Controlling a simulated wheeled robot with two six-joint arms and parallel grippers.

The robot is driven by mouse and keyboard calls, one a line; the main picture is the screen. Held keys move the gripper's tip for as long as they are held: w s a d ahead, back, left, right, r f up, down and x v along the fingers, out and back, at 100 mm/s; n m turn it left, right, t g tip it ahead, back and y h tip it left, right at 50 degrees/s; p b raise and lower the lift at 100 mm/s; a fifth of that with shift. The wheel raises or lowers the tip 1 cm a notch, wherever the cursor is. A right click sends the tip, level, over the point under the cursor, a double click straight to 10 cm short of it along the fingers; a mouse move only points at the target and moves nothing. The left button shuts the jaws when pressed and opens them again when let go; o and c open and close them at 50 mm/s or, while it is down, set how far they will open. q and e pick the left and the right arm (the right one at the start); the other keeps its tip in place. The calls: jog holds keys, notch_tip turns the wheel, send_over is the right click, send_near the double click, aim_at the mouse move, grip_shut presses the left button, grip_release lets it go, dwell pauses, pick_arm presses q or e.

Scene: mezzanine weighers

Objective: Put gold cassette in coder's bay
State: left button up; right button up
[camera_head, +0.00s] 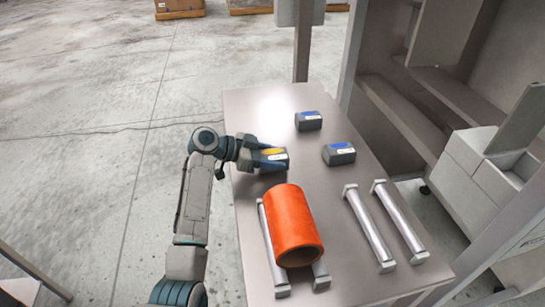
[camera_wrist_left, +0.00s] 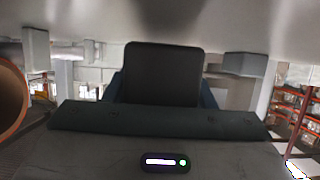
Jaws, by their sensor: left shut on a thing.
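Whether the cassette touches the table is unclear. In the left wrist view a dark block (camera_wrist_left: 162,75), likely the cassette's near face, fills the middle ahead of the gripper. I cannot make out the coder's bay for certain in either view. My right gripper is not in view.
Two blue-patched cassettes (camera_head: 308,121) (camera_head: 339,155) stand farther right on the table. An orange cylinder (camera_head: 292,225) lies on rollers nearer me, with two bare metal rollers (camera_head: 369,228) (camera_head: 399,220) to its right. A grey post-mounted box (camera_head: 299,12) stands behind. Open floor lies left.

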pick_arm(q)
jog(key=shift+f, duration=0.5)
jog(key=o, duration=0.6)
jog(key=shift+f, duration=0.2)
jog(key=o, duration=0.4)
jog(key=shift+r, duration=0.1)
